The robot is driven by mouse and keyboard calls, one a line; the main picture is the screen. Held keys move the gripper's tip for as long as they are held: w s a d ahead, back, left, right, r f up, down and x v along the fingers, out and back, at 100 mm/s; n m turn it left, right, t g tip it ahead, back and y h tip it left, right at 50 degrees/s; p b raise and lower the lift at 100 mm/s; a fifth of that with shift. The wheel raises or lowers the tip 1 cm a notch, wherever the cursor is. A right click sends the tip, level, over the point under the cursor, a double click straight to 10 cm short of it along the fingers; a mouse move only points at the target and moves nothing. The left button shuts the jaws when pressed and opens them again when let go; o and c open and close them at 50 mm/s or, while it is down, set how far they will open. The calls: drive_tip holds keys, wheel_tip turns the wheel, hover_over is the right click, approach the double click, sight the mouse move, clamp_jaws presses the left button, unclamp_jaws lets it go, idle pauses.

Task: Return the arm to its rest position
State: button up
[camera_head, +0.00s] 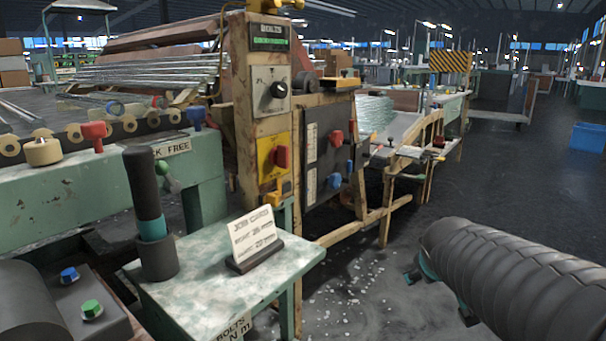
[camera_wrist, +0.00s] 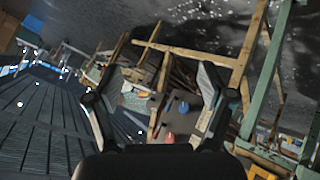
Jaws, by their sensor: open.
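My arm (camera_head: 510,275), in a dark ribbed sleeve, reaches in from the lower right in the head view, over the open floor. Its gripper is not clear there. In the wrist view my gripper (camera_wrist: 160,82) shows its two dark fingers spread well apart, with nothing between them. The view is tilted. Beyond the fingers are the wooden frame and the dark panel with red and blue knobs, at a distance. No part of the gripper is seen touching anything.
A small pale green table (camera_head: 215,285) bears a job card (camera_head: 253,238) and a dark-handled tool in a holder (camera_head: 148,215). Behind it stands the machine's control post (camera_head: 270,110). White fragments lie on the floor. A blue crate (camera_head: 588,137) stands far right. Floor at right is open.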

drive_tip(key=s+a+m+g+y+p, duration=0.1)
drive_tip(key=s+a+p, duration=0.2)
drive_tip(key=s, duration=0.7)
drive_tip(key=s+a+r+m+g+y+p, duration=0.1)
drive_tip(key=s+a+m+g+y+p, duration=0.1)
drive_tip(key=s+a, duration=0.4)
drive_tip(key=shift+s+a+r+y+p, duration=0.25)
drive_tip(key=shift+s+p, duration=0.2)
drive_tip(key=shift+s, duration=1.5)
